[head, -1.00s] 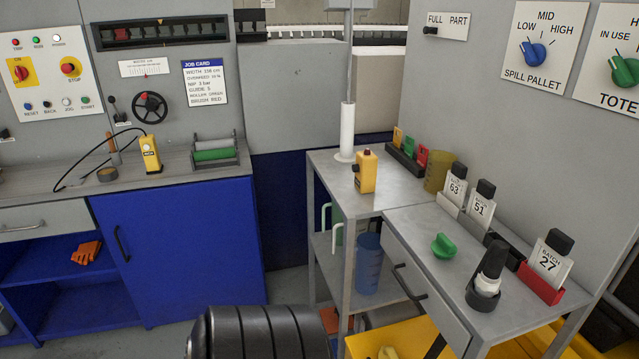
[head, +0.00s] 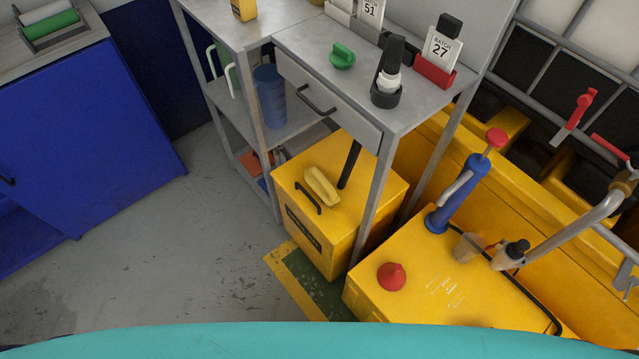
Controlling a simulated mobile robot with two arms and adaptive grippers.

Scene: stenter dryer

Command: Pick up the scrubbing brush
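A pale yellow, oblong object (head: 321,186) that looks like the scrubbing brush lies on the lid of a yellow box (head: 292,212) under the drawer table. It lies beside the lid's black handle, and its bristles are not visible. Neither of my grippers is in view.
The grey drawer table (head: 405,118) overhangs the back of the box, with a leg on its right. Grey floor (head: 165,255) is clear to the left.

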